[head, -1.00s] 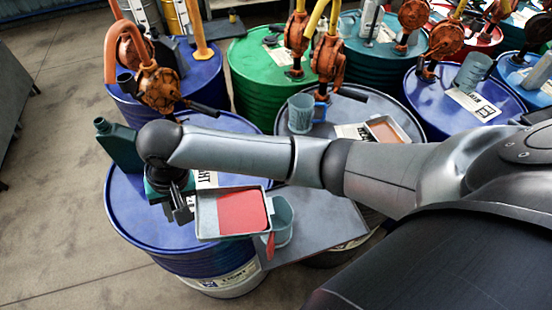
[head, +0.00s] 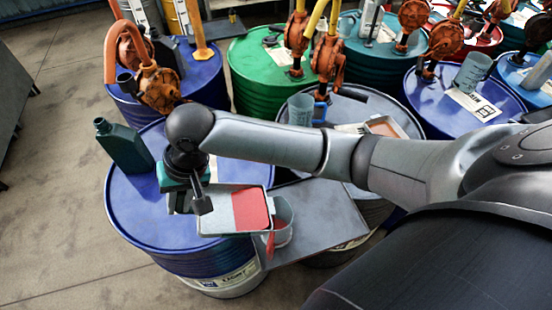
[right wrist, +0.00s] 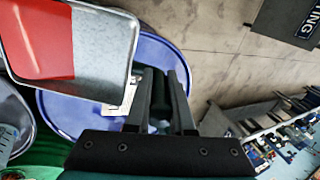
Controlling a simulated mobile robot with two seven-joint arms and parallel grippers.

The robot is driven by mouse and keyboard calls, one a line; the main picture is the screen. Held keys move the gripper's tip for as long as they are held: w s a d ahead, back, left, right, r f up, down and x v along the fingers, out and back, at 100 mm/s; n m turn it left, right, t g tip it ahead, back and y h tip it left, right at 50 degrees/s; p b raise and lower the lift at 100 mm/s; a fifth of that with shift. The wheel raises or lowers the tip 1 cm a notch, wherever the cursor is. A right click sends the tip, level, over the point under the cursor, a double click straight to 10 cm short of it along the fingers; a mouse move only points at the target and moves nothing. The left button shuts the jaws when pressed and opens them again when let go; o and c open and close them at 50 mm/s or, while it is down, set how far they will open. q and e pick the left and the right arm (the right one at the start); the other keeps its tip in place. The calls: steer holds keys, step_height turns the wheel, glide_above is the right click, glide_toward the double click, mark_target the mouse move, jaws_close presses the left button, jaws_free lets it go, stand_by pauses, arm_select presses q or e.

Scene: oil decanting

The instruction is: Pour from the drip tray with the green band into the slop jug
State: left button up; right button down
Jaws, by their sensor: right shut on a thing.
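My right gripper (head: 198,200) is shut on the left end of a shallow grey drip tray (head: 217,213), above a blue drum. Red liquid (head: 251,209) lies in the tray's right end, its left part bare metal. I cannot make out a green band. The slop jug (head: 284,215), clear with a red handle, stands at the tray's right edge and is partly hidden by it. Red shows inside the jug. In the right wrist view the tray (right wrist: 105,75) lies beyond the fingers (right wrist: 160,100), its red liquid at the far end. My left gripper is not in view.
A dark green bottle (head: 125,148) stands on the blue drum (head: 135,210) left of my gripper. A grey board (head: 325,215) lies right of the jug. Another tray (head: 383,127) and a blue-handled jug (head: 300,110) stand on the drum behind. My right forearm crosses above.

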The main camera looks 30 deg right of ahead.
steer(key=shift+s+d+r+t+y, duration=0.3)
steer(key=shift+d+r+y, duration=0.25)
steer(key=shift+d+y, duration=0.2)
stand_by(1.8)
steer(key=shift+s+d+r+y, duration=0.15)
steer(key=shift+d+r+y, duration=0.2)
steer(key=shift+d+r, duration=0.25)
stand_by(0.5)
steer(key=shift+s+d+r+t+y, duration=0.15)
steer(key=shift+d+r+t+y, duration=0.2)
steer(key=shift+r, duration=0.2)
steer(key=shift+d+r, duration=0.1)
steer(key=shift+s+d+r+y, duration=0.15)
steer(key=shift+d+r+y, duration=0.1)
steer(key=shift+y, duration=0.1)
steer(key=shift+s+d+r+t+y, duration=0.3)
steer(key=shift+d+r+y, duration=0.2)
steer(key=shift+d+r, duration=0.3)
stand_by(0.3)
steer(key=shift+s+d+r+y, duration=0.15)
steer(key=shift+d+r+y, duration=0.15)
steer(key=shift+d, duration=0.05)
